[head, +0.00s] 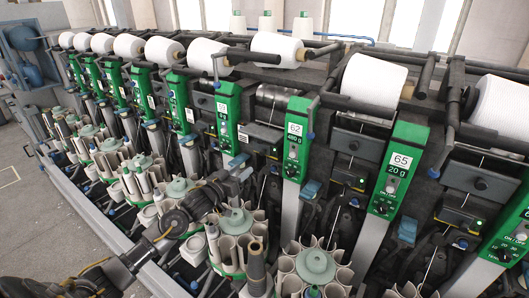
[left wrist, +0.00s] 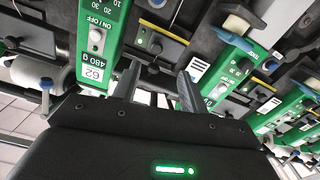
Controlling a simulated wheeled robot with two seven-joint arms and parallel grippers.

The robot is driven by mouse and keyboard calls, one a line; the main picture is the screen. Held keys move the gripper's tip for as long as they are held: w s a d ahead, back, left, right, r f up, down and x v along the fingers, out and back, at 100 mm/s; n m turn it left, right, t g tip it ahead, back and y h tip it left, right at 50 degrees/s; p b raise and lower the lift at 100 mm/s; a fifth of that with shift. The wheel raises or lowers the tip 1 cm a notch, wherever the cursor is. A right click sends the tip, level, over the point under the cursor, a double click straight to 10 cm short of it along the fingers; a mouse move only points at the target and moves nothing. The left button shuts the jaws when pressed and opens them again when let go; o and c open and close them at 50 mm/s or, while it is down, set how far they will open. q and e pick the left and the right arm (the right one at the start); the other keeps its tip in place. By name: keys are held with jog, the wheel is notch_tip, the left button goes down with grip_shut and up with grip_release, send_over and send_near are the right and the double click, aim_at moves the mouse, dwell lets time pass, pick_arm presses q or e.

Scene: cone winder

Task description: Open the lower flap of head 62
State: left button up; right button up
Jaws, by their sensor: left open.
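Head 62 is a green panel (head: 295,140) with a white "62" label and a black knob, right of centre in the head view. In the left wrist view its panel (left wrist: 98,40) appears upside down at the upper left. Dark plates with yellow edging (left wrist: 160,42) sit beside this panel; I cannot tell which part is the lower flap. My left gripper (head: 243,168) is left of and slightly below the head 62 panel. In the left wrist view its two fingers (left wrist: 156,88) are apart, with nothing seen between them. My right gripper is not in view.
Neighbouring head 65 (head: 400,162) stands to the right, with more green heads in a row to the left. White yarn cones (head: 372,80) lie along the top. Bobbin magazines (head: 237,235) crowd the front below my left arm. Open floor (head: 40,220) is at the left.

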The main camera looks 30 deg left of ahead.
aim_at(261, 154)
pick_arm(q)
jog(key=w+p, duration=0.1)
jog(key=w, duration=0.2)
jog(key=w+d+p, duration=0.1)
jog(key=w, duration=0.5)
jog(key=shift+w+d+r+p, duration=0.2)
jog(key=shift+d+r+p, duration=0.1)
jog(key=shift+d+p, duration=0.1)
jog(key=shift+w+f, duration=0.1)
jog(key=shift+w, duration=0.35)
jog(key=shift+s, duration=0.1)
grip_shut()
